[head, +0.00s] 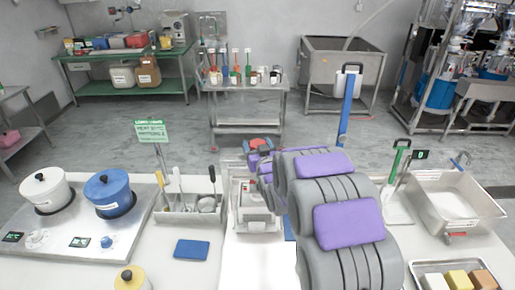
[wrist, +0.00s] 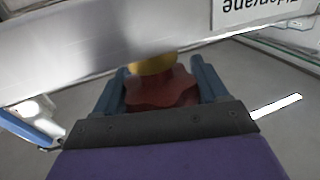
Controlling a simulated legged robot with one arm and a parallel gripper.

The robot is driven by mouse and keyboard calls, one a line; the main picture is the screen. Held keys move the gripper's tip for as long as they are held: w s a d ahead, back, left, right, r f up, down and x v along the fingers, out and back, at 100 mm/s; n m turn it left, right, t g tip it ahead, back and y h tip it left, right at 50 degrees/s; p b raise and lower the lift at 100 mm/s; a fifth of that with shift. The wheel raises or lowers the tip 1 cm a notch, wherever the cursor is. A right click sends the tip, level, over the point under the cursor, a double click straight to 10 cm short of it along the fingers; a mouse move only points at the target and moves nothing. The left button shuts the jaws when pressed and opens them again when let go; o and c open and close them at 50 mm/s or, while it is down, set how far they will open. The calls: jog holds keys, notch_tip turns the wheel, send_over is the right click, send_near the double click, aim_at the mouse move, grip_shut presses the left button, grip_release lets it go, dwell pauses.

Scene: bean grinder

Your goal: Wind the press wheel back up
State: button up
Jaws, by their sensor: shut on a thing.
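The press wheel is a red, lobed knob (wrist: 160,92) below a yellow hub (wrist: 152,65) in the wrist view. My gripper (wrist: 160,80) has one blue-grey finger on each side of the wheel and is shut on it. In the head view, a red part (head: 259,144) shows at the far end of my grey and purple arm. A pale press-like frame (head: 257,222) stands below it on the counter. My arm hides much of the press and of the gripper in the head view.
A metal beam (wrist: 90,50) crosses close to the gripper in the wrist view. Left of the press are a utensil bin (head: 188,217) and a hob (head: 75,240) with lidded pots. Right are a deep metal tray (head: 480,225) and a small tray of blocks (head: 415,268).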

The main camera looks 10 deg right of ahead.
jog(key=n+y+p, duration=0.1)
jog(key=y+p, duration=0.1)
jog(key=n+g+y+p, duration=0.1)
jog(key=n+y+p, duration=0.1)
jog(key=r+n+y+p, duration=0.1)
jog(key=y+p, duration=0.1)
jog(key=shift+g+y+p, duration=0.3)
jog(key=shift+g, duration=0.1)
jog(key=n+g+y+p, duration=0.1)
jog(key=p, duration=0.1)
jog(key=n+g+y+p, duration=0.1)
jog(key=y+p, duration=0.1)
jog(key=n+g+y+p, duration=0.1)
jog(key=n+y+p, duration=0.1)
jog(key=shift+a+f, duration=0.25)
jog(key=shift+s+n+g+y+p, duration=0.1)
jog(key=shift+n+g+y+p, duration=0.25)
jog(key=shift+g, duration=0.25)
jog(key=o, duration=1)
jog(key=shift+f, duration=0.1)
jog(key=shift+c, duration=0.2)
jog(key=v, duration=1.7)
jog(key=shift+s, duration=0.15)
jog(key=shift+d, duration=0.1)
